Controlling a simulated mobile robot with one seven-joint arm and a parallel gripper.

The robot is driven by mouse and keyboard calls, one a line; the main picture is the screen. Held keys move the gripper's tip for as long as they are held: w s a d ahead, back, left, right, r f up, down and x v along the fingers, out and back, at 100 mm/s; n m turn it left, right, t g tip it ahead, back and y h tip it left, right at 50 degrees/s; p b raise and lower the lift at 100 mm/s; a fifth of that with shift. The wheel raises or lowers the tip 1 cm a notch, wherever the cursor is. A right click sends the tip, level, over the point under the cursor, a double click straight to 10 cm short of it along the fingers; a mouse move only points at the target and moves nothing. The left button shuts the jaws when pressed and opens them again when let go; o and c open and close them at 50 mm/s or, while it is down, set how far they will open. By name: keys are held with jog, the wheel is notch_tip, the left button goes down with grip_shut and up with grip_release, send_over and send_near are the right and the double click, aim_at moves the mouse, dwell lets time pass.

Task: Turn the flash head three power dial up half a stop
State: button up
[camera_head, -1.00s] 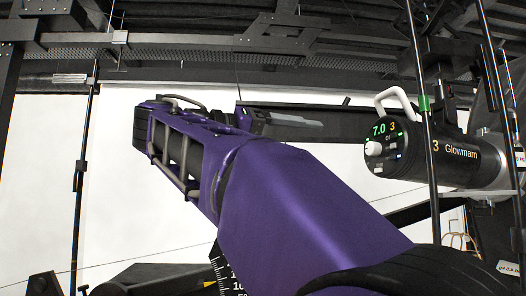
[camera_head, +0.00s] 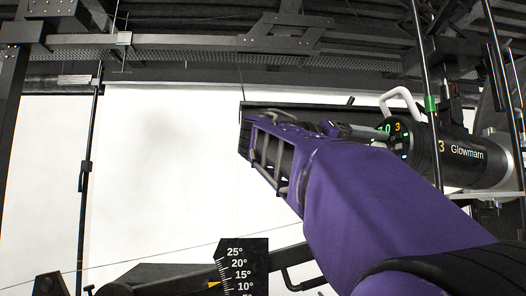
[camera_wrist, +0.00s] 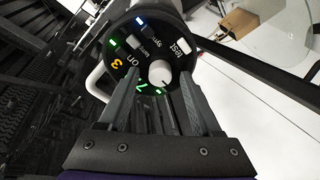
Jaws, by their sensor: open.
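The flash head (camera_head: 455,150) marked 3 and "Glowmarn" is a black cylinder at the right of the head view, with a green and yellow display partly hidden by my arm. In the wrist view its round control face (camera_wrist: 150,45) fills the top middle, with the white power dial (camera_wrist: 160,73) at its lower part. My gripper (camera_wrist: 160,85) is open, its two grey fingers reaching toward the face on either side of the dial. I cannot tell whether they touch it. In the head view the gripper (camera_head: 372,132) is just left of the display.
A white handle (camera_head: 400,98) rises from the flash head's top. A black vertical pole (camera_head: 424,90) with a green clamp stands in front of the head. An angle scale (camera_head: 240,268) is at the bottom. A paper bag (camera_wrist: 238,22) shows in the wrist view.

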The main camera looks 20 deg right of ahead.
grip_shut()
jog(key=m+b, duration=0.3)
jog(key=shift+g, duration=0.3)
dwell(0.3)
grip_release()
jog(key=shift+a, duration=0.1)
